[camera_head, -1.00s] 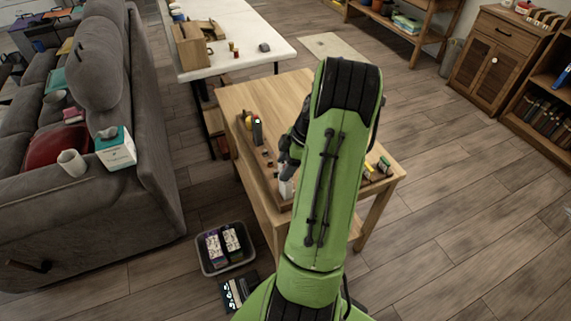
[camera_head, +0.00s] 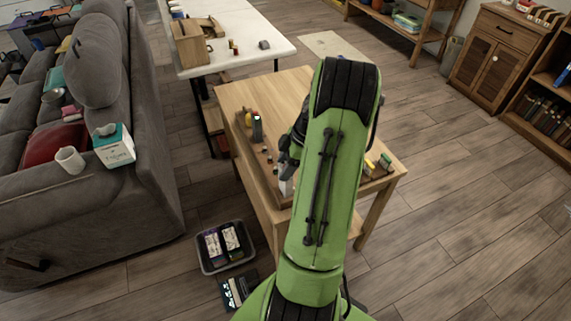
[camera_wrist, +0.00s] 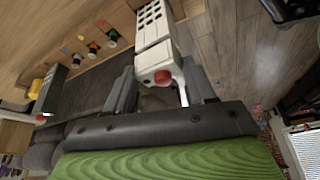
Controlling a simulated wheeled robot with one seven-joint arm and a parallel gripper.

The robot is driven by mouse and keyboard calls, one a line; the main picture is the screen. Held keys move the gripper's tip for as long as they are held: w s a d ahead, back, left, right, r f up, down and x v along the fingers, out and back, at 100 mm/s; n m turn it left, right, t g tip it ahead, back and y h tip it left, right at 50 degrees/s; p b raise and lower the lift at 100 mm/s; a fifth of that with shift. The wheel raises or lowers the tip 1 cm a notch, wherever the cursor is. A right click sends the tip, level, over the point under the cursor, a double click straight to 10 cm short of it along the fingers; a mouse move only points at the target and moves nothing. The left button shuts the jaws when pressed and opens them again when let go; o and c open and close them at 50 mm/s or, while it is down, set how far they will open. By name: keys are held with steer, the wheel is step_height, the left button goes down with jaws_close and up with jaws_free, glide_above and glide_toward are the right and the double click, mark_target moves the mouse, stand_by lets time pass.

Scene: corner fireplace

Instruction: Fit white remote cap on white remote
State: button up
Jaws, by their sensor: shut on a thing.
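In the wrist view, my gripper (camera_wrist: 160,88) is shut on a white piece with a red end (camera_wrist: 156,62), which looks like the white remote cap. A white body with rows of dark buttons, which looks like the white remote (camera_wrist: 151,17), lies in line beyond it. A seam shows between the two; I cannot tell whether they are joined or only touching. In the head view, my gripper (camera_head: 288,166) is over the small wooden table, partly hidden by my green arm. Some white of the held piece or remote (camera_head: 287,187) shows just below it.
A grey sofa (camera_head: 150,150) stands left, a bin (camera_head: 225,263) on the floor. A white table (camera_head: 235,50) is behind. Floor on the right is clear.

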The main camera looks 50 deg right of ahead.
steer(key=shift+f+b, duration=0.3)
steer(key=shift+f, duration=0.05)
steer(key=o, duration=1)
steer(key=p+v, duration=0.5)
steer(key=v, duration=1)
steer(key=shift+s+d+r, duration=0.1)
steer(key=shift+d+r, duration=0.1)
steer(key=shift+r, duration=0.15)
